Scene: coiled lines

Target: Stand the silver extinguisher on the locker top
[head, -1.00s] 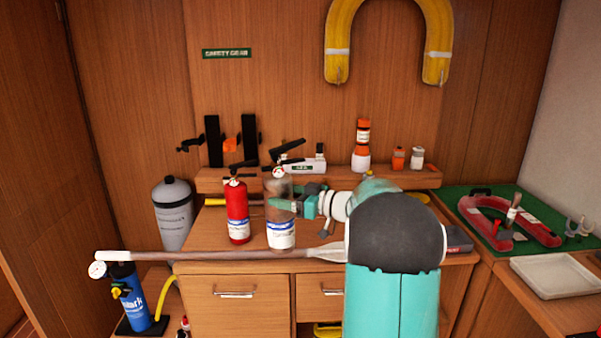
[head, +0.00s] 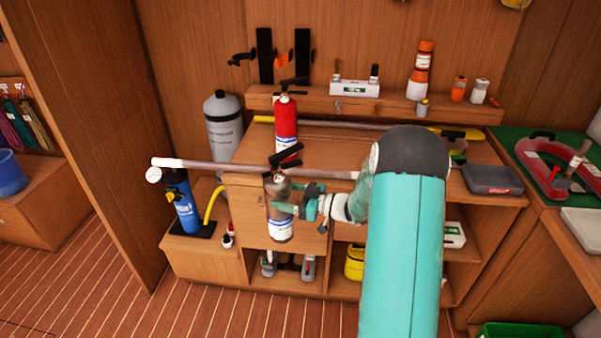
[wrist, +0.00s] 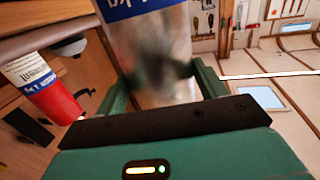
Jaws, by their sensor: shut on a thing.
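The silver extinguisher (head: 279,222), with a black handle and a blue and white label, is held upright in my gripper (head: 298,207). In the head view its body shows against the locker's drawer front, below the front edge of the locker top (head: 330,150) in the picture. How far it is from the front I cannot tell. In the wrist view its metal body (wrist: 150,50) lies between my gripper's two fingers (wrist: 163,90), which are shut on it. A red extinguisher (head: 286,122) stands at the back of the locker top and also shows in the wrist view (wrist: 48,88).
A long pole (head: 235,167) crosses near the locker top's front edge, by the held extinguisher's head. A dark grey box (head: 492,180) sits at the top's right end. A blue cylinder (head: 184,208) stands left. The middle of the top looks clear.

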